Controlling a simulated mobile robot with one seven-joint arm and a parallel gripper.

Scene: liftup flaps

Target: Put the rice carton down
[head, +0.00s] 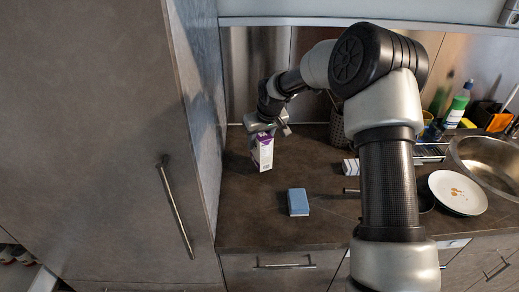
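The rice carton (265,155) is a small white and purple box near the back left of the dark counter (255,210), next to the side of the tall cabinet. It looks upright. My gripper (265,134) is at the top of the carton, reaching down from behind and above. The fingers are small and partly hidden by the wrist and the carton, so I cannot tell how tightly they close. I cannot tell whether the carton's base touches the counter.
A blue box (298,202) lies on the counter in front of the carton. A white plate (458,192) and the sink (490,160) are at the right. A tall grey cabinet (95,130) bounds the left.

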